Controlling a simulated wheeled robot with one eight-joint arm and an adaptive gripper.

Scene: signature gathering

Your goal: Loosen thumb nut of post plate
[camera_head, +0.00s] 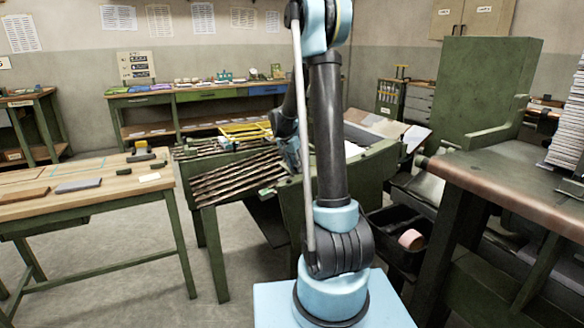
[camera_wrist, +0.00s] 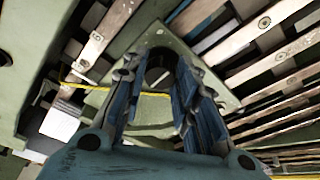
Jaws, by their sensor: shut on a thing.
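In the wrist view a pale green post plate (camera_wrist: 150,38) with rounded corners lies below my gripper (camera_wrist: 160,82). A dark round thumb nut (camera_wrist: 158,62) stands at the plate's middle, between the blue fingers. The fingers are shut on the nut, and they hide its sides and part of the plate. In the head view my gripper (camera_head: 291,152) is low over the green slatted bench, partly behind my arm. The nut and plate cannot be made out there.
Wooden slats (camera_wrist: 268,50) flank the plate, and a yellow line (camera_wrist: 110,89) crosses near the fingers. In the head view, long slats (camera_head: 240,176) and a yellow tray (camera_head: 245,130) are near my gripper. A wooden table (camera_head: 110,190) stands left, a heavy bench (camera_head: 500,175) right.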

